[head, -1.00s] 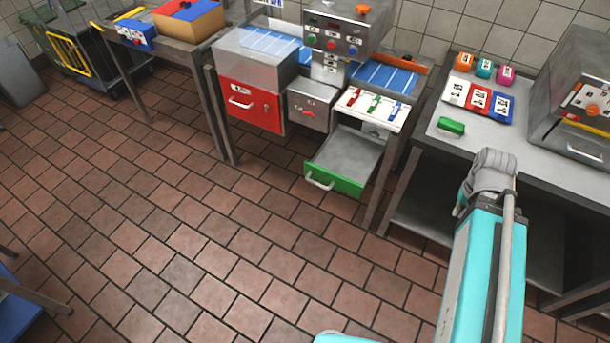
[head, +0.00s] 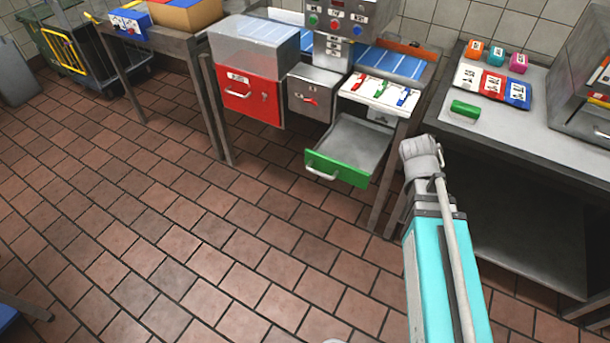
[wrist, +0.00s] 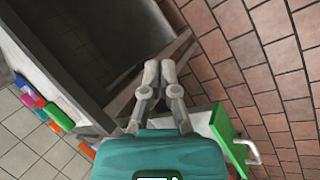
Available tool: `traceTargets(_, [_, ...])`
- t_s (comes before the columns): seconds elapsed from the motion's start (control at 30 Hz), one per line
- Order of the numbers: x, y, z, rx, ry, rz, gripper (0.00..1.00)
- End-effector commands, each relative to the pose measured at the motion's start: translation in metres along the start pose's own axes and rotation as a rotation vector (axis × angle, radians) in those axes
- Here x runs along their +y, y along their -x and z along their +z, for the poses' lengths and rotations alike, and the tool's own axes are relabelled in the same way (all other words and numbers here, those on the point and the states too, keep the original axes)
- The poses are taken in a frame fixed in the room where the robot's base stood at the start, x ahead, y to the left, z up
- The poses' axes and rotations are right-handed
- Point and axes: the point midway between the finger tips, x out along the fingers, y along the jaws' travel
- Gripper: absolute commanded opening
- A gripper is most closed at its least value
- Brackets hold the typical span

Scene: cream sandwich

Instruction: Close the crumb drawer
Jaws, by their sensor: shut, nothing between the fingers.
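A metal drawer with a green front (head: 337,169) and a pale bar handle stands pulled out, low under the machine, in the head view; its tray looks empty. I take it for the crumb drawer, though no label on it is readable. In the wrist view its green front (wrist: 228,138) and handle show at the lower right. My gripper (wrist: 162,66) is shut and empty, its fingers together, to one side of the drawer and apart from it. In the head view my arm reaches up right of the drawer, and the fingers cannot be made out.
A shut red drawer (head: 250,97) and a small grey drawer (head: 308,100) sit left of the open one. A table leg (head: 384,190) stands just right of it. A steel table (head: 560,135) with a green block (head: 465,109) stands at the right. The tiled floor (head: 190,235) in front is clear.

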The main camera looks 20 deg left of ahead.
Motion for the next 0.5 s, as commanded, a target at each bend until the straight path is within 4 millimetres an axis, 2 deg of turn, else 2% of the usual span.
traceTargets(0.03, [-0.012, -0.013, -0.013, 0.006, 0.055, 0.034, 0.00])
traceTargets(0.1, [-0.020, -0.018, -0.026, 0.009, 0.132, 0.084, 0.00])
traceTargets(0.5, [-0.078, -0.033, -0.102, 0.007, 0.571, 0.379, 0.00])
